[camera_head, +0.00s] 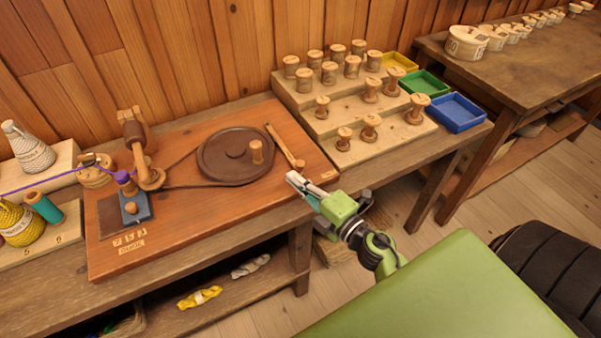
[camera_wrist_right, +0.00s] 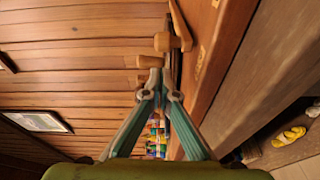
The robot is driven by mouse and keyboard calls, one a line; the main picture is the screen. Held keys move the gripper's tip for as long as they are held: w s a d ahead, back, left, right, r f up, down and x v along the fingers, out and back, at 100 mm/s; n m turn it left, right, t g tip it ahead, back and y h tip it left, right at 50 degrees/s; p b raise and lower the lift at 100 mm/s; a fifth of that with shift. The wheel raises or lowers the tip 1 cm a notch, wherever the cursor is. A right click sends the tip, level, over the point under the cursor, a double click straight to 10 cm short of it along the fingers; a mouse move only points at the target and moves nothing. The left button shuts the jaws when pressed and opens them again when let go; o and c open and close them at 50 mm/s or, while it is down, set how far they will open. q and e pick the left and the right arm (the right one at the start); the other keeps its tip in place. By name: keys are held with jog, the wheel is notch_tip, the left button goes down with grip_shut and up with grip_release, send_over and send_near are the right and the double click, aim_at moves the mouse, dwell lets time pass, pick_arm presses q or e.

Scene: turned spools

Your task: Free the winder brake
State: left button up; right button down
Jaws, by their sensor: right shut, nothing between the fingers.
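The winder stands on a reddish wooden board (camera_head: 240,205). Its dark brown wheel (camera_head: 225,160) carries an upright wooden handle (camera_head: 257,152), and a dark belt runs left from it. The brake, a light wooden lever (camera_head: 283,145), lies slanted just right of the wheel, with a small peg at its near end. My right gripper (camera_head: 293,178) is shut and empty at the board's right front edge, just short of that peg. In the right wrist view the closed fingertips (camera_wrist_right: 160,90) point towards wooden pegs; contact cannot be made out. My left gripper is out of view.
Right of the board stands a stepped rack (camera_head: 320,125) with several wooden spools. Beyond it are yellow, green and blue trays (camera_head: 457,112). Yarn cones stand at far left.

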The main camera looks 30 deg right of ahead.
jog(key=shift+w+d, duration=0.35)
jog(key=shift+d, duration=0.5)
